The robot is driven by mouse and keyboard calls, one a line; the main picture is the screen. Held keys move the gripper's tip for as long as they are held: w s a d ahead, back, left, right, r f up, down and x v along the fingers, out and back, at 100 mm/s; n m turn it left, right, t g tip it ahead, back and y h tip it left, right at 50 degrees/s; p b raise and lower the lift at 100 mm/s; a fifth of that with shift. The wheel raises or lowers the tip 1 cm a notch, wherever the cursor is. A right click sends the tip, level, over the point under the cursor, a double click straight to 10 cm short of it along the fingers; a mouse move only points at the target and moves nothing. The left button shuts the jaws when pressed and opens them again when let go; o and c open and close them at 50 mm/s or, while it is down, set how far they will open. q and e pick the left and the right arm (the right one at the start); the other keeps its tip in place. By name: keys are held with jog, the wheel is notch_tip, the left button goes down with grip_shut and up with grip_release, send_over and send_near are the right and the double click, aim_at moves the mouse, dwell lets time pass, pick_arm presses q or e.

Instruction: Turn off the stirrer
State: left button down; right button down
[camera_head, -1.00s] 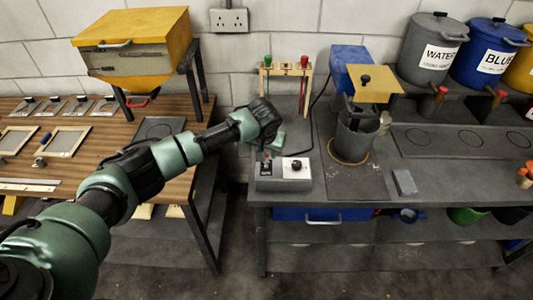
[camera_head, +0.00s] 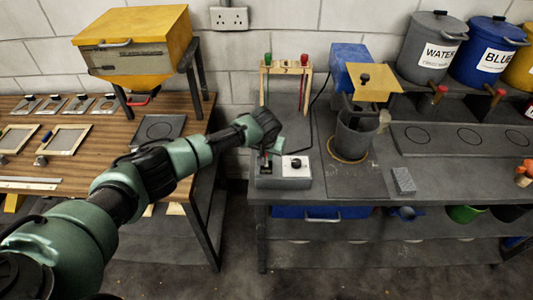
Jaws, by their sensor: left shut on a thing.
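The stirrer (camera_head: 374,84) stands on the grey bench, with a blue housing at the back and a yellow plate on top. A dark grey pot (camera_head: 354,138) sits under it. Its grey control box (camera_head: 285,183) is at the bench's front left edge, with a black knob (camera_head: 296,163) on a white panel at the right. At the box's left is a small switch with a reddish part (camera_head: 266,160). My left gripper (camera_head: 267,151) is right above this switch and shut on its lever; the fingertips are small and partly hidden by the wrist. My right gripper is out of view.
A wooden rack (camera_head: 286,68) with green and red handled tools stands behind the box. A grey block (camera_head: 403,181) lies at the bench's front. Large buckets (camera_head: 432,50) stand at the back right. A gap separates this bench from the wooden table (camera_head: 105,135) at left.

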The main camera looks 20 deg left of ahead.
aim_at(266, 169)
pick_arm(q)
jog(key=shift+s, duration=0.1)
jog(key=shift+s+d+t+y, duration=0.15)
jog(key=shift+s+t, duration=0.1)
jog(key=shift+t, duration=0.4)
jog(key=shift+s+d+t+y, duration=0.1)
jog(key=shift+s+t+y, duration=0.1)
jog(key=shift+t, duration=0.45)
jog(key=shift+s+f+t+b, duration=0.15)
jog(key=shift+s+t+b, duration=0.15)
jog(key=shift+t+b, duration=0.5)
jog(key=t+b, duration=0.1)
jog(key=b, duration=0.2)
jog(key=s+t+y+b, duration=0.1)
jog(key=t+b, duration=0.1)
jog(key=b, duration=0.1)
jog(key=t+b, duration=0.1)
jog(key=b, duration=0.2)
jog(key=shift+s+d+f+t+y, duration=0.2)
jog(key=shift+s+d+t+y, duration=0.1)
jog(key=shift+t+y, duration=0.1)
jog(key=shift+s+r+t+b, duration=0.1)
jog(key=shift+r+t+b, duration=0.25)
jog(key=shift+b, duration=0.65)
jog(key=shift+f, duration=0.1)
jog(key=c, duration=1.4)
grip_release()
jog(key=shift+o, duration=0.2)
jog(key=shift+a, duration=0.1)
jog(key=shift+s, duration=0.1)
